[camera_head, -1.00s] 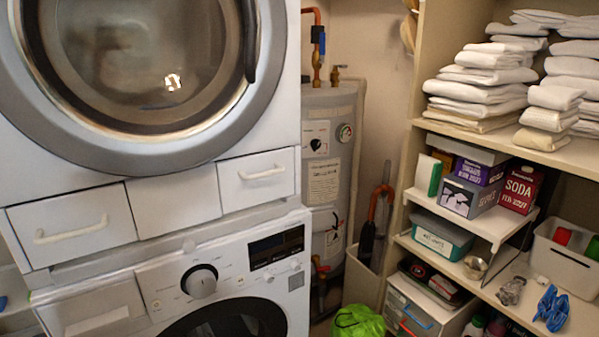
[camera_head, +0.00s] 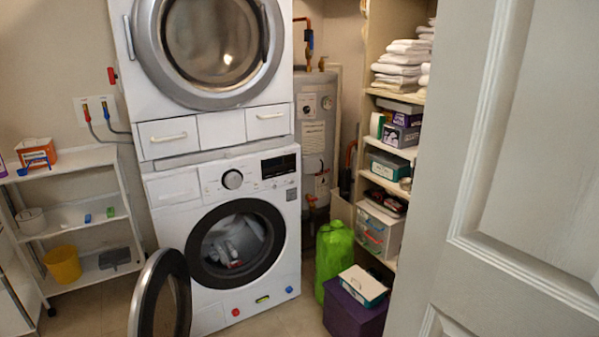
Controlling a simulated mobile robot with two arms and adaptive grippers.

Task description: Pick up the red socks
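I cannot make out red socks for certain. A small red item (camera_head: 236,312) shows low at the front of the washing machine (camera_head: 170,205), too small to identify. A small red patch also shows among the grey and white laundry (camera_head: 238,243) inside the open drum. The washer's round door (camera_head: 163,300) stands open to the left. Neither of my grippers is in view.
A white door (camera_head: 500,180) fills the right side. A purple box (camera_head: 352,312) and a green bag (camera_head: 334,255) stand right of the washer. A white shelf rack (camera_head: 75,213) with a yellow bucket (camera_head: 63,264) stands left. Some floor is clear at the front.

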